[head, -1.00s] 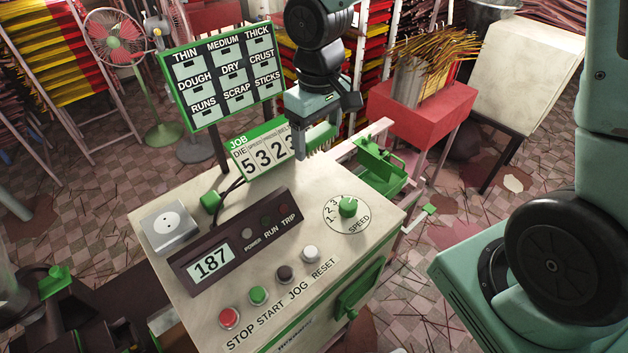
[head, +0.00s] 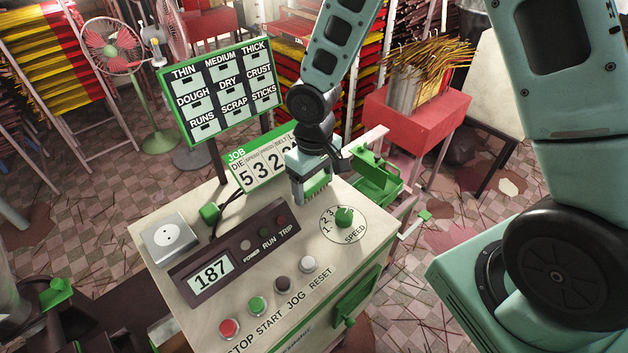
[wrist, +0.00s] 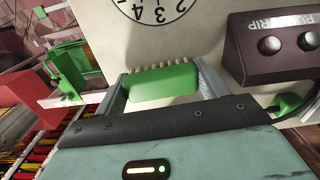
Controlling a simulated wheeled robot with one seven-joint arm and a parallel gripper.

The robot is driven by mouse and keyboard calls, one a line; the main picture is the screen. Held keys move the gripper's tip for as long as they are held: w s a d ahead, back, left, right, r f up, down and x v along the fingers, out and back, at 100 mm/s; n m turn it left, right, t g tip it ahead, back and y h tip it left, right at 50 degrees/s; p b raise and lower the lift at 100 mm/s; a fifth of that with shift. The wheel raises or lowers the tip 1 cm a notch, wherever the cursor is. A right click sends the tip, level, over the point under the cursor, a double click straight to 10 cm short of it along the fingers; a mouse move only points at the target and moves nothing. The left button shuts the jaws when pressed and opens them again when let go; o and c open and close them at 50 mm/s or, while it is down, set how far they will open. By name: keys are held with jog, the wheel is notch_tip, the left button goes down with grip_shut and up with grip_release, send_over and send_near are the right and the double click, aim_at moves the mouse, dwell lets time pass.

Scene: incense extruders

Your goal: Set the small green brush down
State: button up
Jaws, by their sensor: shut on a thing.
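The small green brush (wrist: 165,83) is between the fingers of my gripper (wrist: 168,88) in the wrist view, with a row of pale bristles along its far edge. In the head view my gripper (head: 311,192) is shut on the brush (head: 316,186), over the back part of the control cabinet's top (head: 225,203), just behind the speed dial (head: 344,216). The bristles point down toward the top. I cannot tell whether they touch it.
The job number board (head: 262,165) stands close to the left of my gripper. The dark display box (head: 228,260) and a row of buttons (head: 258,305) lie nearer the front. Bare top surrounds the dial.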

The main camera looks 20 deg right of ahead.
jog(key=shift+f+b, duration=0.6)
jog(key=shift+s, duration=0.1)
